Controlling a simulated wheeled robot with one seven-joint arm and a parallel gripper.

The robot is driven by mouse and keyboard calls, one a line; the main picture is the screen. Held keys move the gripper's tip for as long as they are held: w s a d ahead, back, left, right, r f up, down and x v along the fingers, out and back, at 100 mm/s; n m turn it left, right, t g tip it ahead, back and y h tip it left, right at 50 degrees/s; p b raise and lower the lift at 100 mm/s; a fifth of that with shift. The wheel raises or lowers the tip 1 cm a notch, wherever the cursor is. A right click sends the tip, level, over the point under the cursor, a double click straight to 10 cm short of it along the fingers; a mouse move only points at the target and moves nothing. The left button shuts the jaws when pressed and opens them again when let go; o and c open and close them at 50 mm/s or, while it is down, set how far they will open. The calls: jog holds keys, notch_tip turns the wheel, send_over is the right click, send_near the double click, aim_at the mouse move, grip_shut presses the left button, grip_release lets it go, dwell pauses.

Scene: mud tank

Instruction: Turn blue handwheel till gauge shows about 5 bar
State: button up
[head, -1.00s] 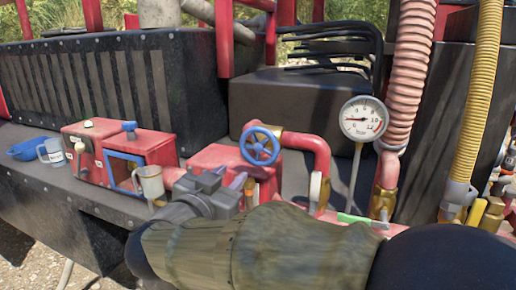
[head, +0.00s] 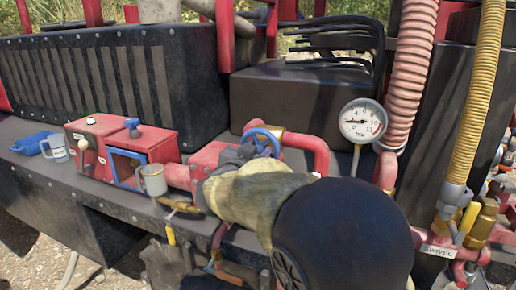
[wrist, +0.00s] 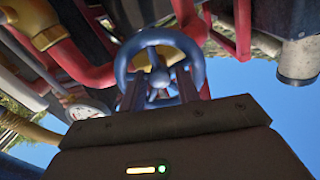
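The blue handwheel (head: 264,133) sits on the red pipework; in the head view my gripper (head: 243,154) and forearm hide most of it. In the wrist view the handwheel (wrist: 193,52) faces me, with its rim, spokes and hub showing. My gripper (wrist: 160,88) points straight at it. Its two fingers stand apart, one on each side of the hub, overlapping the lower half of the wheel. I cannot tell whether they touch it. The round white gauge (head: 362,121) has its needle pointing left, slightly upward; the exact reading is too small to tell.
A white mug (head: 152,180) stands left of my gripper, before a red box (head: 157,140) with a blue-framed opening. Another mug (head: 55,149) and a blue dish (head: 32,143) are farther left. A pink corrugated hose (head: 408,75) rises right of the gauge.

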grip_shut()
jog(key=shift+f+m+b, duration=0.1)
jog(key=shift+m+b, duration=0.3)
jog(key=shift+b, duration=0.05)
jog(key=shift+f+m+b, duration=0.15)
jog(key=shift+m+b, duration=1)
jog(key=shift+m, duration=0.05)
jog(key=m+b, duration=0.3)
jog(key=shift+m, duration=0.3)
jog(key=m+b, duration=0.4)
jog(key=shift+m, duration=0.3)
jog(key=shift+m+b, duration=1.55)
jog(key=shift+m, duration=0.25)
